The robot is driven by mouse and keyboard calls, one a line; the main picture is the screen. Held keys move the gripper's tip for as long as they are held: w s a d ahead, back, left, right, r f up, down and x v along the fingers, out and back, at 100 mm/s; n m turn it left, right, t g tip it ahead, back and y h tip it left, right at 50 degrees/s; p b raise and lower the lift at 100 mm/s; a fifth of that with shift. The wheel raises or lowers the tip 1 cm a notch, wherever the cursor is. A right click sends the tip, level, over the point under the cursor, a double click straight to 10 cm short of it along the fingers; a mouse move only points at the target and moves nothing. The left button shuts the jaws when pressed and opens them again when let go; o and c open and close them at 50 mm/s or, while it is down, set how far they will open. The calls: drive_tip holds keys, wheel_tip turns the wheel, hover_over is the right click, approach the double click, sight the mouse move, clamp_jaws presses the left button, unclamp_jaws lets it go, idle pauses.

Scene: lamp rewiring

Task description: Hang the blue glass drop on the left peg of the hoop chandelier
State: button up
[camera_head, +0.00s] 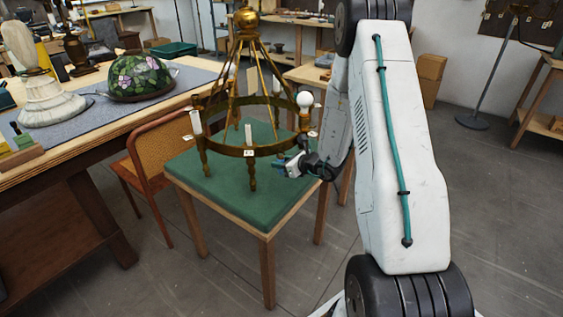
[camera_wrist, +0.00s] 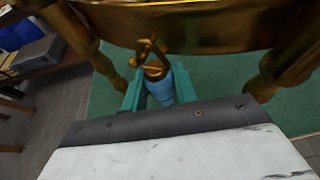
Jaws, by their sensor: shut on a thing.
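The brass hoop chandelier (camera_head: 250,151) stands upright on the green-topped table. Its hoop band also crosses the top of the wrist view (camera_wrist: 225,30). My gripper (camera_wrist: 158,92) has its teal fingers shut on the blue glass drop (camera_wrist: 162,88), whose brass hook (camera_wrist: 150,52) points up toward the hoop. In the wrist view the hook overlaps the band's lower edge; I cannot tell whether they touch. In the head view my gripper (camera_head: 281,166) is low at the hoop's front right, and the drop is too small to make out there. I cannot make out the left peg clearly.
The green-topped table (camera_head: 225,185) carries the chandelier, whose legs stand near the gripper on both sides. A white bulb (camera_head: 305,102) sits on the hoop's right side. A cane chair (camera_head: 160,150) stands behind left. A workbench (camera_head: 90,135) holds a stained-glass shade (camera_head: 140,77).

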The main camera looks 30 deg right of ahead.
drive_tip(key=o, duration=1)
drive_tip(key=shift+o, duration=0.2)
drive_tip(key=v, duration=0.7)
drive_tip(key=shift+s, duration=0.4)
drive_tip(key=shift+d, duration=0.2)
idle(0.6)
